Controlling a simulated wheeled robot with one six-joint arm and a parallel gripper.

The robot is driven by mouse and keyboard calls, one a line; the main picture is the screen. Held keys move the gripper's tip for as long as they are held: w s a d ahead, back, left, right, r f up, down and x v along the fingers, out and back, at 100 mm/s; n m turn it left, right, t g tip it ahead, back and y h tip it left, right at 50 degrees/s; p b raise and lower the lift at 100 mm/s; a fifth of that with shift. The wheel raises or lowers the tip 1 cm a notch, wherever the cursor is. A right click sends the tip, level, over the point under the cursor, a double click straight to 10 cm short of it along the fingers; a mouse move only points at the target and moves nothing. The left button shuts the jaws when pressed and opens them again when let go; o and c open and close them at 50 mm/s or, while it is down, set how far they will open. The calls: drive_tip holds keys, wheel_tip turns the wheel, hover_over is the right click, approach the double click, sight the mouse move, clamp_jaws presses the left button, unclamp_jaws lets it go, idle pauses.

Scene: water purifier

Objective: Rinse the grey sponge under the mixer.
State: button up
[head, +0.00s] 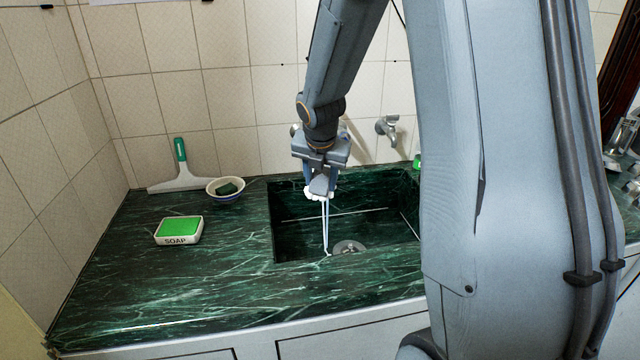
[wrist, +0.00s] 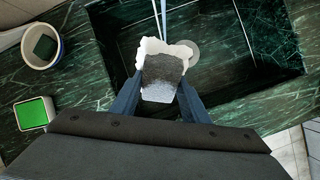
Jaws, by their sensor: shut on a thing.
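My gripper (wrist: 160,88) is shut on the grey sponge (wrist: 163,72), which has white edges or foam around it in the wrist view. In the head view my gripper (head: 320,190) hangs over the left part of the dark green sink (head: 385,225). A thin pale stream of water (head: 325,228) runs down to the sink floor below the gripper, and it also shows at the top of the wrist view (wrist: 159,12). The mixer's spout is hidden behind my arm. A metal tap part (head: 388,128) shows on the tiled wall to the right.
A soap box with a green top (head: 179,230) lies on the counter at left. A bowl (head: 226,190) holding a dark green block stands near the sink's left edge. A squeegee with a green handle (head: 180,165) leans at the wall. The front left counter is clear.

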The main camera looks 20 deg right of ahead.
sight(328, 170)
drive_tip(key=w+d, duration=0.6)
drive_tip(key=w, duration=0.4)
drive_tip(key=shift+w+d+p, duration=0.15)
drive_tip(key=shift+d+p, duration=0.1)
drive_tip(key=shift+p, duration=0.05)
idle(0.5)
drive_tip(key=shift+d, duration=0.2)
drive_tip(key=shift+s+d+p, duration=0.3)
drive_tip(key=shift+d+p, duration=0.05)
drive_tip(key=shift+p, duration=0.35)
drive_tip(key=shift+s+a+p, duration=0.35)
drive_tip(key=shift+s+a, duration=0.3)
drive_tip(key=shift+s, duration=0.35)
drive_tip(key=shift+s+a+p, duration=0.4)
drive_tip(key=shift+s+a, duration=0.2)
drive_tip(key=shift+s, duration=0.4)
drive_tip(key=shift+s+a+p, duration=0.35)
drive_tip(key=shift+s+a, duration=0.3)
drive_tip(key=shift+s, duration=0.35)
